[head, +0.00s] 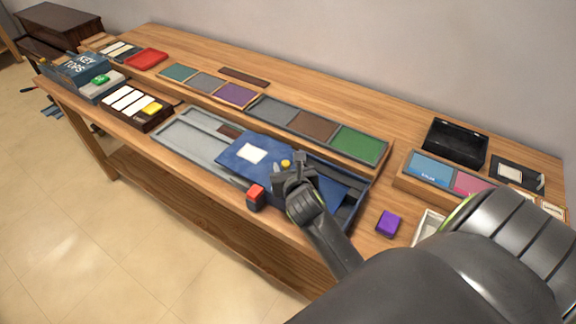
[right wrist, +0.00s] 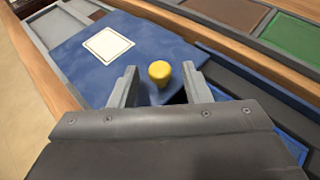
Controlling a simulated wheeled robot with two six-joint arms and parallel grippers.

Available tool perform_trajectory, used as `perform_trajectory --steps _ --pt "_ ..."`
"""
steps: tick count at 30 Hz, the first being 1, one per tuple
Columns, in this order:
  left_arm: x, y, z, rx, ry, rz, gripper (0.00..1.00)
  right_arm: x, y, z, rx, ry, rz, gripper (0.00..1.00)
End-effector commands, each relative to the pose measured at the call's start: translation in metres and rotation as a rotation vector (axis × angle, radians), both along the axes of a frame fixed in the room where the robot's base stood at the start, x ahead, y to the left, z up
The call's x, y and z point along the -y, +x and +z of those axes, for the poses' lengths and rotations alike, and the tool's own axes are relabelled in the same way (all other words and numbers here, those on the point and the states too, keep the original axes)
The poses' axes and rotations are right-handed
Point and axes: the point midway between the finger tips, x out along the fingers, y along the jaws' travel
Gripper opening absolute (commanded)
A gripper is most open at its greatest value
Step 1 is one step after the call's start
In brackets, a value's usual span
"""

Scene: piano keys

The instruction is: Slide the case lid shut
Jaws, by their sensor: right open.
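The blue case lid (head: 285,165) with a white label and a small yellow knob (head: 286,163) lies over the right part of the long grey case (head: 185,140). The case's left part is uncovered, and a dark blue part of the case shows at the lid's right end. In the right wrist view the lid (right wrist: 75,65) and knob (right wrist: 159,72) show up close. My right gripper (head: 291,172) is open at the knob. In the right wrist view the knob stands between the fingertips (right wrist: 159,78), with gaps on both sides. My left gripper is out of view.
A red-topped block (head: 255,197) stands at the table's front edge, close to the lid. A purple block (head: 389,223) lies right of the case. Behind the case runs a wooden rack (head: 300,132) with coloured panels. A black tray (head: 455,143) stands at the right.

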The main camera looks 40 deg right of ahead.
Motion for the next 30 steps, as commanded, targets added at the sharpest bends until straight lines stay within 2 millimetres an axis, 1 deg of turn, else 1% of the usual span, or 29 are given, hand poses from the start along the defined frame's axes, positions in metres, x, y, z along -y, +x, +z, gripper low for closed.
perform_trajectory --steps 4,14,20,23,26,29,30 --pt "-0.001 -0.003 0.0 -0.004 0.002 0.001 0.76 0.0 0.0 0.0 0.0 0.0 0.0 0.43" --pt "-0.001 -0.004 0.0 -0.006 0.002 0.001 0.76 0.0 0.0 0.0 0.0 0.0 0.0 0.0" --pt "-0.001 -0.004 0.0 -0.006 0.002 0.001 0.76 0.0 0.0 0.0 -0.001 0.0 -0.001 0.0" --pt "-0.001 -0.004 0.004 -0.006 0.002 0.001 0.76 0.002 -0.004 0.001 -0.001 -0.001 -0.001 0.0" --pt "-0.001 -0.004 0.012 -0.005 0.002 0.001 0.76 0.006 -0.013 0.002 -0.005 -0.001 -0.002 0.0" --pt "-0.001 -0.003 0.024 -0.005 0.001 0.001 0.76 0.013 -0.03 0.004 -0.008 -0.003 -0.001 0.0" --pt "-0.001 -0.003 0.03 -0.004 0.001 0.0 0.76 0.016 -0.038 0.004 -0.009 -0.004 -0.001 0.0"
